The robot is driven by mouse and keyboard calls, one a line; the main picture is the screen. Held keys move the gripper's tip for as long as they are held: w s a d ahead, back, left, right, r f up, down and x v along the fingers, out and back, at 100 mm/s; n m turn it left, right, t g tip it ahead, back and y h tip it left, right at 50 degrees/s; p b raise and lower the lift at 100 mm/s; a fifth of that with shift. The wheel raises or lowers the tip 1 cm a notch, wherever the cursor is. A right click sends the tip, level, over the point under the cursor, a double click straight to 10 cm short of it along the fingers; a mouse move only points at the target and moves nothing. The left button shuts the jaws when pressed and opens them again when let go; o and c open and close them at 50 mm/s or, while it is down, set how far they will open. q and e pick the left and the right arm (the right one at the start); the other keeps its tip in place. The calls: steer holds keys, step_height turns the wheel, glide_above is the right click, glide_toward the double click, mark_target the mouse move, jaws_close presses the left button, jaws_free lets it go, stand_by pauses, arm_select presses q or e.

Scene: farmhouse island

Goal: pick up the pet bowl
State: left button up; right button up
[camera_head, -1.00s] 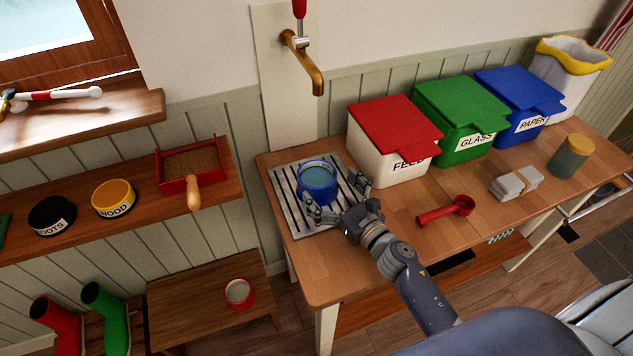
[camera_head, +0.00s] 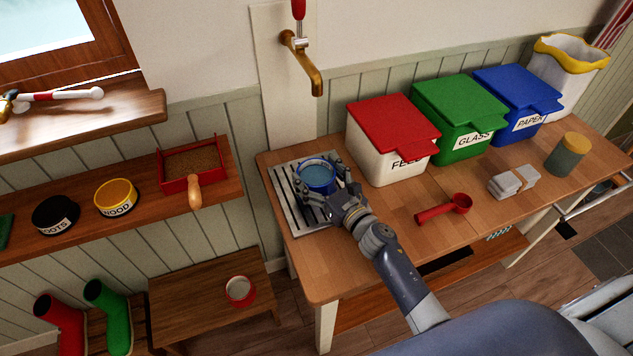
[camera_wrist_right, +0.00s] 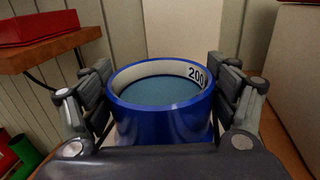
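The pet bowl, as I take it, is the round blue vessel (camera_head: 317,176) on the slatted metal drain tray (camera_head: 297,212), below the brass tap. It stands upright, has a white inner band marked 200, and holds what looks like bluish water. My right gripper (camera_head: 325,183) is at the bowl with its fingers on either side. In the right wrist view the bowl (camera_wrist_right: 163,122) sits between the open fingers, which are very close to its sides; I cannot tell whether they touch. My left gripper is not in view.
A brass tap (camera_head: 303,65) hangs above the tray. Red-lidded (camera_head: 393,150), green (camera_head: 460,112) and blue (camera_head: 517,100) bins line the back of the worktop. A red scoop (camera_head: 444,210) lies right of my arm. A small red-rimmed dish (camera_head: 240,291) is on the low bench.

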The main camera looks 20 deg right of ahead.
steer(key=shift+r, duration=0.1)
steer(key=shift+c, duration=1)
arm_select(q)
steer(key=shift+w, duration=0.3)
arm_select(e)
steer(key=shift+r, duration=0.45)
steer(key=r, duration=0.2)
steer(key=shift+s+a+r+p, duration=0.1)
steer(key=shift+s+r+p, duration=0.2)
steer(key=shift+p, duration=0.05)
arm_select(q)
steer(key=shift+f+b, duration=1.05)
steer(key=shift+b, duration=0.4)
arm_select(e)
steer(key=s+a, duration=0.2)
steer(key=s, duration=0.5)
steer(key=s+a+r, duration=0.1)
steer(key=s+a, duration=0.1)
steer(key=s, duration=0.5)
steer(key=shift+s+a+r, duration=0.25)
steer(key=shift+s+a, duration=0.1)
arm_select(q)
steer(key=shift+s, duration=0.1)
